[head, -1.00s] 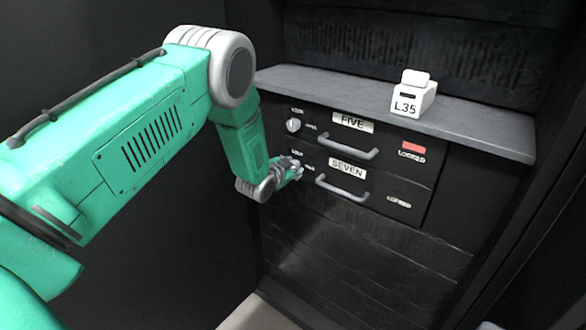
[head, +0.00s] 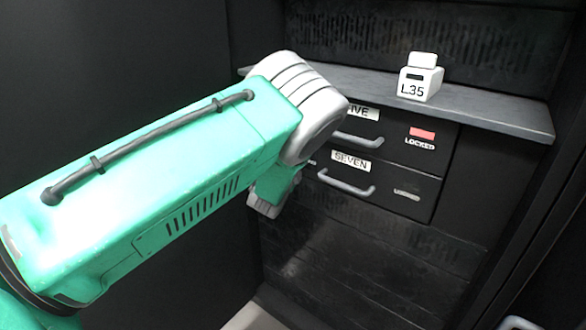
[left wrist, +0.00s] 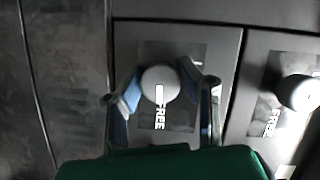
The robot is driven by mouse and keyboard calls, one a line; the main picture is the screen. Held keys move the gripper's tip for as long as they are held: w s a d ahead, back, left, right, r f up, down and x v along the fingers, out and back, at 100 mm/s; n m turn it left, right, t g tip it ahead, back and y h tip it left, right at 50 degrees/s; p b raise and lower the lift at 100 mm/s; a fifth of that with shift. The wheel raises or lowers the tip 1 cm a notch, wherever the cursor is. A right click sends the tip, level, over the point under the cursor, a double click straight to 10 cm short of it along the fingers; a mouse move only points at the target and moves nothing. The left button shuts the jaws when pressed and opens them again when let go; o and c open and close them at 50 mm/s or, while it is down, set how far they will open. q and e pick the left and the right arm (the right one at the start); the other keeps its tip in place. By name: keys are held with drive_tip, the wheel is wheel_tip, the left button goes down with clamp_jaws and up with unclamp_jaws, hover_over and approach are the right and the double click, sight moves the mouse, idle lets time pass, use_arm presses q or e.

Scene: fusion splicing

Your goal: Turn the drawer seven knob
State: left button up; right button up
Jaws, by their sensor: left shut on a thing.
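Drawer seven (head: 385,190) is the lower black drawer, with a grey handle (head: 346,187) and a "SEVEN" label (head: 350,162). In the head view my left arm hides its knob and my left gripper. In the left wrist view my left gripper (left wrist: 161,73) is shut on the round pale drawer seven knob (left wrist: 160,84), one finger on each side. A white mark crosses the knob in line with the word "FREE" printed beside it.
Drawer five (head: 395,130) is directly above, with a red marker (head: 422,133) and "LOCKED" below it. Its knob (left wrist: 298,92) shows at the right of the left wrist view. A white "L35" block (head: 420,82) stands on the grey shelf (head: 490,112).

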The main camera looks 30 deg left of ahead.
use_arm(q)
drive_tip(key=shift+d+f+m, duration=0.15)
drive_tip(key=shift+f+m, duration=0.1)
drive_tip(key=shift+m, duration=0.15)
drive_tip(key=o, duration=1)
drive_tip(key=shift+o, duration=0.7)
drive_tip(key=shift+r, duration=0.1)
drive_tip(key=f+v, duration=0.1)
drive_tip(key=v, duration=1.1)
drive_tip(key=shift+r, duration=0.3)
drive_tip(key=shift+w+d, duration=0.1)
drive_tip(key=shift+d, duration=0.05)
